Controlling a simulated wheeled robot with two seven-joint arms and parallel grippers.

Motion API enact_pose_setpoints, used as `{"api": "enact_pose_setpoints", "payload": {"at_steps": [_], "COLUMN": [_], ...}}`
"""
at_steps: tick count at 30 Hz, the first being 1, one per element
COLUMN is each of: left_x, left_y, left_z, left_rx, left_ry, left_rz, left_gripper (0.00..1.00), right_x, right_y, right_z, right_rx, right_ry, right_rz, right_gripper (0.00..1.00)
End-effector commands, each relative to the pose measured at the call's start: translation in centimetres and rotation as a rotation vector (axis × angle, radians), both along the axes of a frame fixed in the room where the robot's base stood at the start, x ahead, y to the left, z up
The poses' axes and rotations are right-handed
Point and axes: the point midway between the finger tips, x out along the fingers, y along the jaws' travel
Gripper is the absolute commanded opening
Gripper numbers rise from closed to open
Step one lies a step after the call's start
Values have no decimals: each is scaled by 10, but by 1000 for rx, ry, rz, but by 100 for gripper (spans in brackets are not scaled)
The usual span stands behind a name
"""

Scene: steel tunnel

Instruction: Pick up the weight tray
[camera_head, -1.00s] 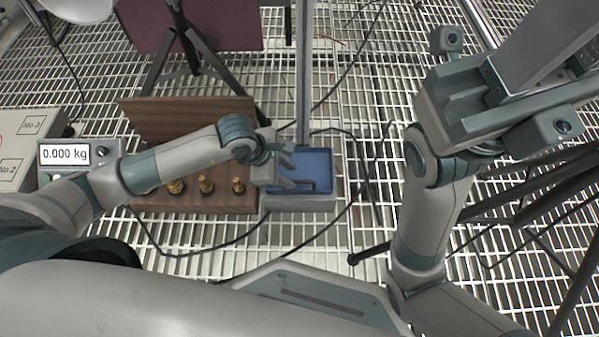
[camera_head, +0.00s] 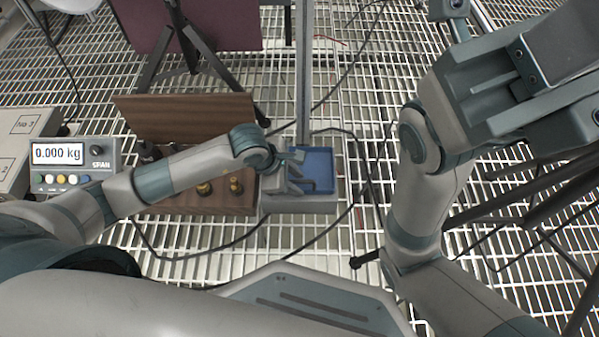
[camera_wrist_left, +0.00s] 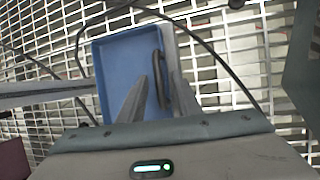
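A blue rectangular tray (camera_head: 318,163) with a dark bar-like handle sits on a grey block in the middle of the head view. In the left wrist view the blue tray (camera_wrist_left: 117,64) lies ahead of the fingers, and the dark handle (camera_wrist_left: 164,84) stands along its right side. My left gripper (camera_head: 298,176) is over the tray's left part. Its fingers (camera_wrist_left: 158,90) are apart, one on each side of the handle's near part; contact is not clear. My right arm rises at the right of the head view; its fingertips do not show.
A wooden box (camera_head: 207,202) with brass weights (camera_head: 236,186) stands left of the tray, partly behind my left arm. A scale display (camera_head: 72,154) reads 0.000 kg. Black cables cross the grating around the tray. A metal post (camera_head: 303,75) rises behind it, and dark tripod legs stand right.

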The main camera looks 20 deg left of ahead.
Motion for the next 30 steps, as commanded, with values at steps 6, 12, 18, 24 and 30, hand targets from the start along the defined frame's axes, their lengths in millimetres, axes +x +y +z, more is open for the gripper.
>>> {"api": "enact_pose_setpoints", "payload": {"at_steps": [6, 12, 18, 24, 30], "left_x": [0, 0, 0, 0, 0], "left_y": [0, 0, 0, 0, 0], "left_z": [0, 0, 0, 0, 0], "left_rx": [0, 0, 0, 0, 0], "left_ry": [0, 0, 0, 0, 0], "left_rz": [0, 0, 0, 0, 0], "left_gripper": [28, 0, 0, 0, 0], "right_x": [2, 4, 5, 4, 3], "right_y": [0, 1, 0, 0, -1], "right_z": [-2, -4, -5, -4, -2], "right_rx": [-6, -14, -13, -9, -1], "right_ry": [7, 11, 14, 14, 12], "right_rz": [-6, -14, -16, -13, -7], "right_gripper": [31, 31, 31, 31, 31]}}
